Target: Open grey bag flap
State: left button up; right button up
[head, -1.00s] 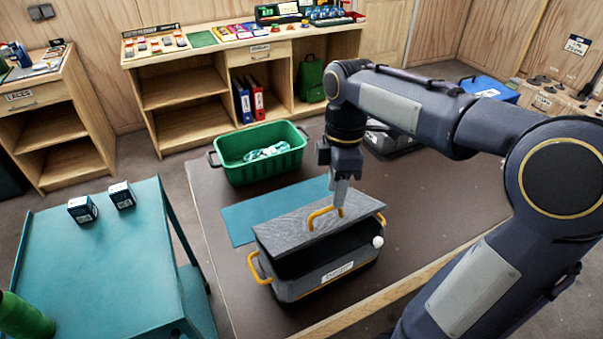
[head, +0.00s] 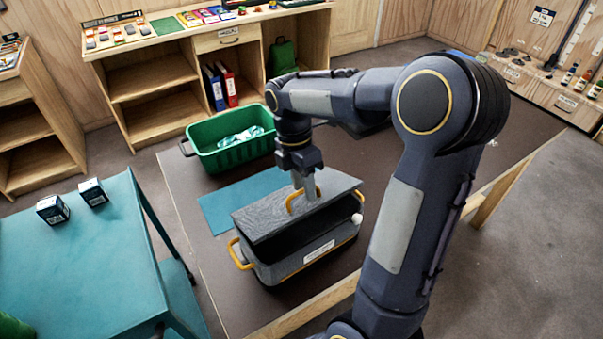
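The grey bag (head: 310,256) is box-shaped, with a white label on its front and a yellow handle at its left end. It lies on the brown table. Its dark grey flap (head: 268,220) is tilted up at the front, and a dark gap shows beneath it. A yellow flap handle (head: 293,201) stands on top of the flap. My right gripper (head: 309,190) points down at this handle with its fingers together around it; the fingers partly hide the grip. A white round knob (head: 357,218) sits at the bag's right front. My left gripper is out of view.
A teal mat (head: 225,207) lies behind the bag. A green crate (head: 225,158) holding pale teal items stands farther back on the brown table (head: 222,275). A teal cart (head: 75,250) with two small dark boxes stands left. Wooden shelves line the back.

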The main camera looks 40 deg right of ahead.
jog(key=shift+c, duration=0.3)
grip_shut()
jog(key=shift+r, duration=0.1)
jog(key=shift+w+r+p, duration=0.65)
jog(key=shift+w+p, duration=0.25)
jog(key=shift+p, duration=0.15)
jog(key=shift+w, duration=0.15)
jog(key=shift+w+r, duration=0.1)
